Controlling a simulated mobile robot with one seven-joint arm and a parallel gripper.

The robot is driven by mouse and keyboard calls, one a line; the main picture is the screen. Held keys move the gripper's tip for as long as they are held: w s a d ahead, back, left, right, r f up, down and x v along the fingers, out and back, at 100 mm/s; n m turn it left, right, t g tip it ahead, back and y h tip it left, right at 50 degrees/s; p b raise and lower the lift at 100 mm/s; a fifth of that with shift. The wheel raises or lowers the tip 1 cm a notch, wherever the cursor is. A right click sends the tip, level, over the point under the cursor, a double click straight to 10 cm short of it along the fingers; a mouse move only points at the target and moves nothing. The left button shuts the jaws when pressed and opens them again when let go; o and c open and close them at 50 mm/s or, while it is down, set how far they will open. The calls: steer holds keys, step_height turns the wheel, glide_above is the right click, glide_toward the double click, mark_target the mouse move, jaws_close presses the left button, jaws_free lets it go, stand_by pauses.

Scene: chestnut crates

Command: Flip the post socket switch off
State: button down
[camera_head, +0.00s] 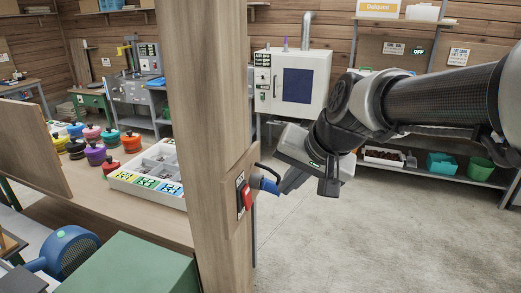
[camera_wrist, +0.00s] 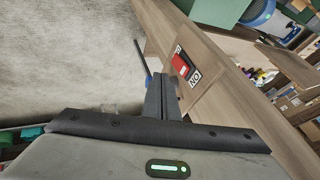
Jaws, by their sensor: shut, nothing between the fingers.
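The post socket switch (camera_head: 247,197) is a red rocker on a dark plate, fixed low on the wooden post (camera_head: 208,130). In the wrist view the red switch (camera_wrist: 181,66) shows beside a white label reading "ON". Which way the rocker is tipped is too small to tell. My gripper (camera_head: 284,187) is shut and empty, just right of the post. In the wrist view its fingertips (camera_wrist: 161,82) are a short way from the switch, with no clear contact. A blue plug (camera_head: 268,186) with a dark cord sits between the switch and my fingers, partly hidden.
A workbench left of the post bears a white sectioned tray (camera_head: 122,184) and several coloured lidded pots (camera_head: 95,153). A green box (camera_head: 130,265) and a blue round machine (camera_head: 70,252) stand in front. The concrete floor (camera_head: 340,235) right of the post is clear.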

steer(key=b, duration=0.2)
glide_toward(250, 204)
step_height(250, 204, down, 4)
steer(key=w+d, duration=0.1)
steer(key=d, duration=0.1)
steer(key=shift+w+a+f+p, duration=0.2)
steer(key=shift+w+a+p, duration=0.15)
steer(key=shift+a, duration=0.45)
steer(key=shift+w+a+f+p, duration=0.2)
steer(key=shift+w+a, duration=0.2)
steer(key=shift+a, duration=0.45)
steer(key=b, duration=0.3)
steer(key=shift+w+a+f+y+b, duration=0.1)
steer(key=shift+a+f+y+b, duration=0.05)
steer(key=shift+y+b, duration=0.2)
